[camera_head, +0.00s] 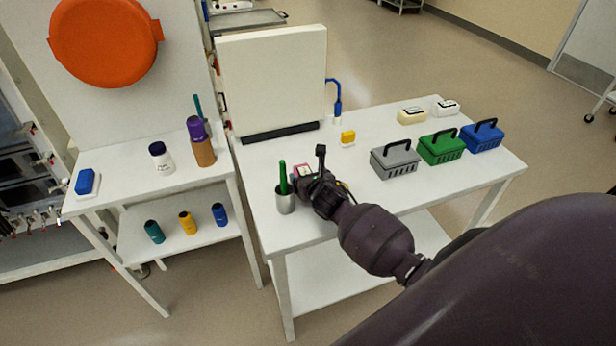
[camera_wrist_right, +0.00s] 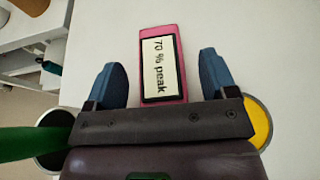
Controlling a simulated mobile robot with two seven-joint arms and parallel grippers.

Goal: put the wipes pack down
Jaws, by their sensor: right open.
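The wipes pack is a flat pink pack with a white label reading "70 % peak" (camera_wrist_right: 162,66). It lies on the white table top in the right wrist view, and a small part of it shows in the head view (camera_head: 303,170) behind my gripper. My right gripper (camera_wrist_right: 160,62) is open, its two blue fingers on either side of the pack with gaps between. In the head view the right gripper (camera_head: 309,180) is low over the table's front left part. My left gripper is in neither view.
A metal cup (camera_head: 286,203) with a green stick stands close left of the gripper. A yellow round thing (camera_wrist_right: 258,122) is close on its other side. Grey (camera_head: 395,162), green (camera_head: 441,150) and blue (camera_head: 482,138) baskets stand to the right. An upright white panel (camera_head: 270,80) stands at the back.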

